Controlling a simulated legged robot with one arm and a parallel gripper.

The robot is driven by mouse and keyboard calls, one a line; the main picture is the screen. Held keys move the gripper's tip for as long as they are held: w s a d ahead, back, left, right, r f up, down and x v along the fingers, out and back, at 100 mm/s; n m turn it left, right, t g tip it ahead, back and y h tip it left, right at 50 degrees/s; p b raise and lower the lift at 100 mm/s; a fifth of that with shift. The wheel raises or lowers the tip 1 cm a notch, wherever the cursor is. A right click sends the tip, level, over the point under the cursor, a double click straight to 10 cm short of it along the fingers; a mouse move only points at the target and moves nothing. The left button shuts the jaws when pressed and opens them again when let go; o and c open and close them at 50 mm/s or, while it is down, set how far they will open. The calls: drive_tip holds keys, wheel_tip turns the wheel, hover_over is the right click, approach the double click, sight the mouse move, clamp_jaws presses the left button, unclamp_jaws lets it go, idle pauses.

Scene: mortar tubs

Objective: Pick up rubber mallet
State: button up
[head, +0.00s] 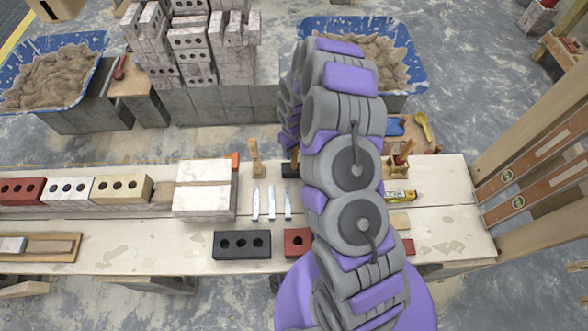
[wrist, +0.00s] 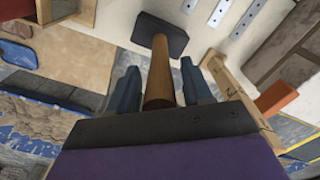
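The rubber mallet shows in the wrist view, with a black block head (wrist: 160,34) and a round wooden handle (wrist: 159,75). The head is at the far end of the handle, over the pale bench top. My gripper (wrist: 159,66) has its two blue-grey fingers on either side of the handle, with a visible gap on each side. It is open around the handle. In the head view, a dark block (head: 289,168), likely the mallet head, shows beside my arm, which hides the gripper.
A wooden-handled tool (head: 256,160) stands close beside the mallet. Several metal strips (head: 271,203) lie on the bench (head: 150,260). A black brick (head: 241,245) and red brick (head: 297,242) are near the front edge. Blue mortar tubs (head: 92,62) stand behind.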

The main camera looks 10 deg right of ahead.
clamp_jaws()
drive_tip(key=shift+r, duration=0.1)
idle(0.4)
drive_tip(key=s+a+r+p, duration=0.2)
drive_tip(key=s+a+r, duration=0.2)
drive_tip(key=s+a, duration=0.6)
drive_tip(key=a, duration=0.2)
drive_tip(key=shift+a+r+p, duration=0.3)
drive_tip(key=shift+r+p, duration=0.05)
drive_tip(key=shift+r, duration=0.05)
idle(0.4)
drive_tip(key=c, duration=0.5)
unclamp_jaws()
drive_tip(key=shift+w, duration=0.1)
clamp_jaws()
